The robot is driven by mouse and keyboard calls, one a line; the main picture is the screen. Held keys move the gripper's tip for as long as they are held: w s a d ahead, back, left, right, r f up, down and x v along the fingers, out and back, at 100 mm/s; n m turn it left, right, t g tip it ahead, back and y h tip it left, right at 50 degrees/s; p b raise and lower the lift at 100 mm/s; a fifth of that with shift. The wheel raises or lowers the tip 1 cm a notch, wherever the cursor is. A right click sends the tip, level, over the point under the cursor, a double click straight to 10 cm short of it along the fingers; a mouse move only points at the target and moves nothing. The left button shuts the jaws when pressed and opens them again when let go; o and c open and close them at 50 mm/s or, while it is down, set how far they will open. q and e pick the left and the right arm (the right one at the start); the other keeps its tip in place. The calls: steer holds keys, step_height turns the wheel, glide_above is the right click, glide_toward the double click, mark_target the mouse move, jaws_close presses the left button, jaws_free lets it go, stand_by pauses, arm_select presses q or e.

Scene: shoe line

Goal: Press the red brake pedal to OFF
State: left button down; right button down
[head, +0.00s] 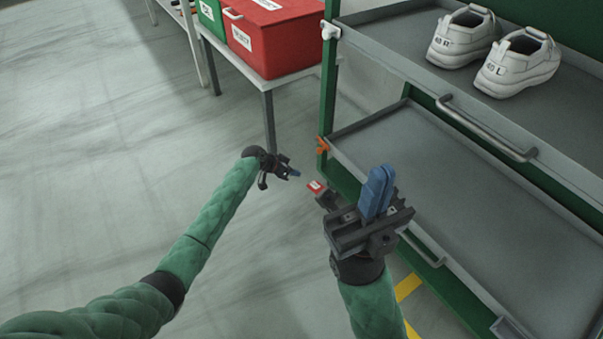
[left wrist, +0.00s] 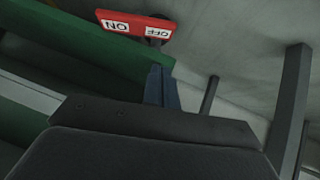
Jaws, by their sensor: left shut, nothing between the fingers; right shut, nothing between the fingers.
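The red brake pedal (head: 316,187) sits low at the near left corner of the green shelf cart, close to the floor. In the left wrist view the pedal (left wrist: 136,24) shows white ON and OFF labels, upside down. My left gripper (head: 295,173) is shut and empty, just left of the pedal and apart from it in the head view. Its blue fingertips (left wrist: 161,80) point toward the OFF end in the wrist view; I cannot tell the exact gap. My right gripper (head: 379,180) is shut and empty, right of the pedal, with its fingers pointing up.
The green cart has grey shelves (head: 450,200) with handles. White shoes (head: 518,62) stand on the upper shelf. A table (head: 262,80) with a red bin (head: 275,35) and a green bin (head: 211,17) stands behind. Open floor (head: 90,130) lies to the left.

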arm_select(q)
steer(key=p+v, duration=0.1)
steer(key=v, duration=0.3)
steer(key=shift+a, duration=0.2)
stand_by(0.4)
